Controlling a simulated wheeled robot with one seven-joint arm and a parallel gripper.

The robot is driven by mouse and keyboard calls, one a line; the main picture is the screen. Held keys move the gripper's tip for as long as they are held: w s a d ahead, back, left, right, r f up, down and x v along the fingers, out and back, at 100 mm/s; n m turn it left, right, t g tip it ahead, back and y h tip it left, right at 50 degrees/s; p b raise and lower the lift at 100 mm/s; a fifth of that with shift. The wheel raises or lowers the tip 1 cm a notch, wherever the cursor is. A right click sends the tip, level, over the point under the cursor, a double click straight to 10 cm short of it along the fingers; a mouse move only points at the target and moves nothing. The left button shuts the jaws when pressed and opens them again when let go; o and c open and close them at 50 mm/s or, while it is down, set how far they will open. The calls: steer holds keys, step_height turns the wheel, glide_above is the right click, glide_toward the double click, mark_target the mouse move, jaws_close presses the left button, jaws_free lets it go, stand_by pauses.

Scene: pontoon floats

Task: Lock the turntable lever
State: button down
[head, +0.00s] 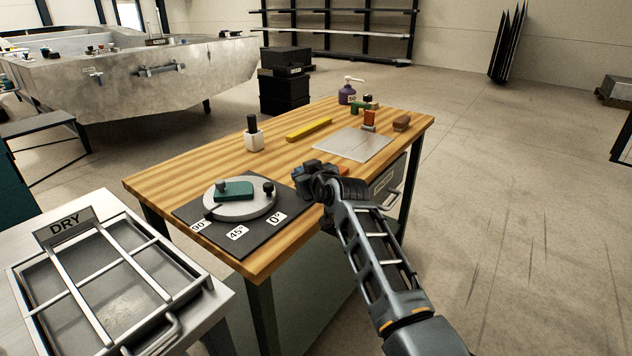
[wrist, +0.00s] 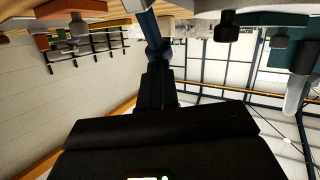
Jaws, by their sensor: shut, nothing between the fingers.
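The turntable (head: 240,208) is a pale grey disc on a black base plate (head: 238,243) at the near left of the wooden bench. My gripper (head: 304,184) is shut and empty, just right of the plate and apart from the disc. In the wrist view, the teal block (wrist: 270,18) shows upper right.
The bench (head: 180,172) also holds a white pot with a black handle (head: 254,138), a yellow bar (head: 309,130), a metal sheet (head: 352,145) and several small items behind. A tray marked DRY (head: 105,275) stands left.

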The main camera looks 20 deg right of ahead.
steer(key=shift+w+a+r+n+g+h+p, duration=0.35)
steer(key=shift+w+a+g+p, duration=0.15)
steer(key=shift+g+p, duration=0.25)
steer(key=shift+w+a+f+n+g+h, duration=0.25)
steer(key=shift+w+g, duration=0.2)
steer(key=shift+g, duration=0.3)
steer(key=shift+w+a+f+g+h, duration=0.3)
steer(key=shift+w+f+g, duration=0.2)
steer(key=shift+g, duration=0.1)
steer(key=shift+w+a, duration=0.15)
steer(key=shift+a, duration=0.05)
steer(key=shift+f, duration=0.15)
steer(key=shift+a+r, duration=0.1)
steer(key=shift+r, duration=0.15)
steer(key=s+a+r+p, duration=0.1)
steer(key=s+r, duration=0.7)
steer(key=r, duration=0.3)
steer(key=shift+a+p, duration=0.3)
steer(key=shift+a, duration=0.1)
